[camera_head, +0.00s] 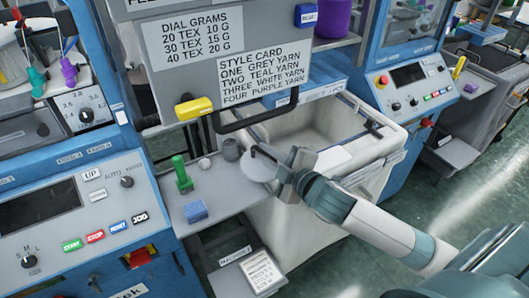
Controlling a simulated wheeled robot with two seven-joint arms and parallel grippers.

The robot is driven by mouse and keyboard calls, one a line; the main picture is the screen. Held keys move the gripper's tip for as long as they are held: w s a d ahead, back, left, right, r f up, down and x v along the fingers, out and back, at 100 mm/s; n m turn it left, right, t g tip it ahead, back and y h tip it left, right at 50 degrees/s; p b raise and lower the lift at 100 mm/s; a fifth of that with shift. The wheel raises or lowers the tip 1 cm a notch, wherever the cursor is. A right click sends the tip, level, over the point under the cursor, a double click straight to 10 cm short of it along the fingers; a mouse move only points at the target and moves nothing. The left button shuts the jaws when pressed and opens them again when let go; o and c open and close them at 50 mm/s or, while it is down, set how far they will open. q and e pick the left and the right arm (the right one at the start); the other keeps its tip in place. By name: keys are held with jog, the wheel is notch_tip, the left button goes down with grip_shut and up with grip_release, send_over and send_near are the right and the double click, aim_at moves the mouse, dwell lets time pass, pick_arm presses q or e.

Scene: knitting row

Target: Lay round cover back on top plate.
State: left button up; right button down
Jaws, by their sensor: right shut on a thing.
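A pale grey round cover (257,168) is at the tip of my right gripper (279,172), beside the right edge of the small grey shelf. My right gripper is shut on the cover's right side, and its fingers hide part of it. The cover looks tilted, and a thin dark curved piece shows above it. I cannot tell which surface is the top plate. My left gripper is not in view.
The shelf (229,199) holds a green peg-like piece (182,175), a blue block (195,211), a small white ball and a grey cylinder (231,149). An open pale bin (362,153) stands behind my right arm. A grey sign panel with a yellow handle (194,109) hangs above.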

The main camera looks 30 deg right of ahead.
jog(key=shift+a+f+b, duration=0.25)
jog(key=shift+a+b, duration=0.25)
jog(key=shift+a, duration=0.1)
jog(key=s+a+f+m+h+b, duration=0.1)
jog(key=a+h+b, duration=0.1)
jog(key=a+b, duration=0.2)
jog(key=shift+s+a+m, duration=0.25)
jog(key=shift+a+m, duration=0.05)
jog(key=shift+a, duration=0.85)
